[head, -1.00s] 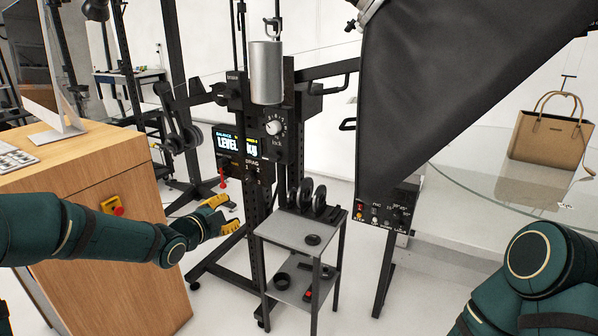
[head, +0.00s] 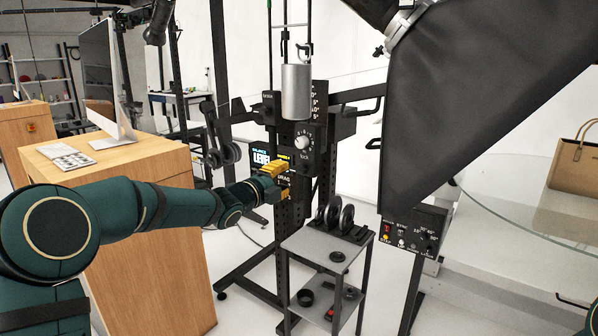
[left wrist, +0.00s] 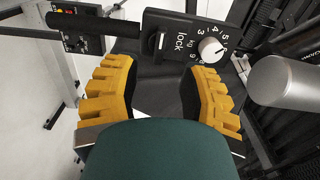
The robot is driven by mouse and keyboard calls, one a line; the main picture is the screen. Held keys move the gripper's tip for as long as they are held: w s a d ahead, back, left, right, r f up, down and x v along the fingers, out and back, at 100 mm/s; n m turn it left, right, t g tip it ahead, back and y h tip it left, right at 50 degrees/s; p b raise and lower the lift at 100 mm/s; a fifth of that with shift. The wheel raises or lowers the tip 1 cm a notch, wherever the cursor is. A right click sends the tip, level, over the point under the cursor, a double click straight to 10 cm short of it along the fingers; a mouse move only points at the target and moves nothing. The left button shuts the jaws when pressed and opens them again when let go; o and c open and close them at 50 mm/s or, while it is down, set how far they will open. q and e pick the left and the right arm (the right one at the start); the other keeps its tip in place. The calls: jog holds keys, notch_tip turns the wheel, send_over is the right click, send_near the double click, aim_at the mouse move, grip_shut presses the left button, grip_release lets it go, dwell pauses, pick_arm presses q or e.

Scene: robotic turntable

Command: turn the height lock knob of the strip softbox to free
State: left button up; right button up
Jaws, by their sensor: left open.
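The strip softbox (head: 450,100) is the large black box at the right of the head view. A white round knob (head: 302,142) sits on a dark panel marked "lock" on the stand. It also shows in the left wrist view (left wrist: 211,47), ringed by numbers, with "kg" beside it. I cannot tell for sure that it is the height lock knob. My left gripper (head: 280,180) has yellow fingers and is open and empty, below and left of the knob. In the left wrist view its fingers (left wrist: 162,70) are spread below the panel, apart from the knob. My right gripper is out of view.
A silver cylinder (head: 296,92) hangs just above the knob. A lit display (head: 262,158) is left of it, partly behind my gripper. A small shelf cart (head: 325,250) stands below. A black control box (head: 412,238) hangs under the softbox. A wooden desk (head: 160,250) is at left.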

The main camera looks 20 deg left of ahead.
aim_at(296, 172)
pick_arm(q)
jog(key=x, duration=0.7)
jog(key=shift+w+p, duration=0.1)
jog(key=shift+p, duration=0.2)
grip_shut()
